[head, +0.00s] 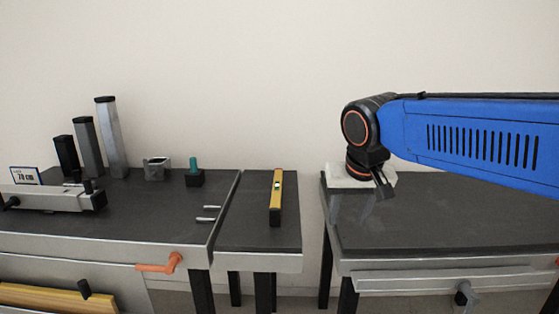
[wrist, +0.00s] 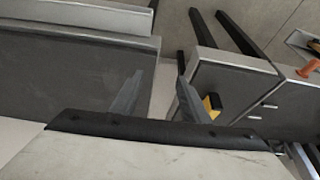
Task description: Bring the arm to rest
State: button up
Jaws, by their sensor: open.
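My gripper (head: 352,210) hangs pointing down at the left end of my blue arm, by the left edge of the right-hand table (head: 450,225). The arm reaches in from the right over that table. In the wrist view, my gripper's two grey fingers (wrist: 157,97) stand apart with nothing between them. Their tips are over the gap between two dark-topped tables. I cannot tell the exact height of the fingertips over the table edge.
The left table (head: 130,220) holds grey posts (head: 110,135), a grey clamp block (head: 157,168) and a teal-handled piece (head: 194,170). An orange handle (head: 160,265) sticks out in front. The right table's top looks clear.

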jog(key=s+d+f, duration=1.3)
jog(key=s+f, duration=0.1)
jog(key=s, duration=0.3)
jog(key=shift+s+d+t, duration=0.2)
jog(key=shift+s+t, duration=0.1)
jog(key=shift+s, duration=0.1)
